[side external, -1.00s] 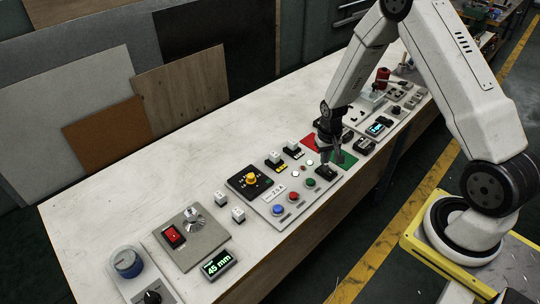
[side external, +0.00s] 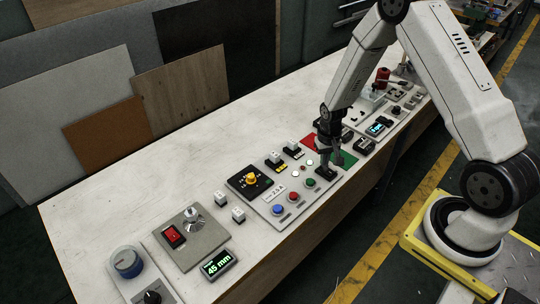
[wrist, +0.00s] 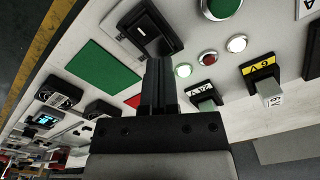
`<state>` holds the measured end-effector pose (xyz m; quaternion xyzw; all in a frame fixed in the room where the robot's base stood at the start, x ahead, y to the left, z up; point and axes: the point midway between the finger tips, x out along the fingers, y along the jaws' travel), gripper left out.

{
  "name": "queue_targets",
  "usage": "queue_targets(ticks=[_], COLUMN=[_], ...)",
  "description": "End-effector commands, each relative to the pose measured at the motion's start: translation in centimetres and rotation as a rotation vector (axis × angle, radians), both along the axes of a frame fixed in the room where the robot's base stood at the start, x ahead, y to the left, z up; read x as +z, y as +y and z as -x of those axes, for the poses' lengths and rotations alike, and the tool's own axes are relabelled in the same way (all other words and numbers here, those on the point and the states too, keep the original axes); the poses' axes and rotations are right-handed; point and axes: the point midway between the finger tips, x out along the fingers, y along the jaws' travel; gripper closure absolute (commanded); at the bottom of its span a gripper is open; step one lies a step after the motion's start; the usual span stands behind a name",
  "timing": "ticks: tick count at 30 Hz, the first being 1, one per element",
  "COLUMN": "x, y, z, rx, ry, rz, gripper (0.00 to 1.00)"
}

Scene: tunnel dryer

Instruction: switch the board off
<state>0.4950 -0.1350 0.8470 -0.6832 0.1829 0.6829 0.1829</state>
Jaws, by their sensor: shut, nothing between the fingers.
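The board (side external: 262,206) is a grey panel on the white table, with a yellow knob on a black plate, blue, red and green buttons and small round lamps. A black-framed rocker switch (side external: 325,173) sits at its right end; it also shows in the wrist view (wrist: 165,45). My gripper (side external: 327,164) is shut and empty, right at this switch. In the wrist view its fingertips (wrist: 159,64) overlap the edge of the switch frame; I cannot tell whether they touch. Two lamps look pale and bright (wrist: 237,44), with a red one (wrist: 208,58) between them.
Labelled blocks (side external: 274,160) stand just behind the board. Red and green patches (side external: 347,160) lie beside it. The table behind is clear.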

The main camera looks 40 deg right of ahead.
Motion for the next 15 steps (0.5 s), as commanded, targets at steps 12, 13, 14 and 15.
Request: queue_targets(ticks=[12,13,14,15], x=[-0.47,-0.5,-0.54,-0.58], y=[-0.01,-0.01,0.0,0.0], z=[-0.01,-0.01,0.0,0.0], rx=[0.0,0.0,0.0,0.0], ry=[0.0,0.0,0.0,0.0], rz=[0.0,0.0,0.0,0.0], gripper=[1.0,1.0,1.0,1.0])
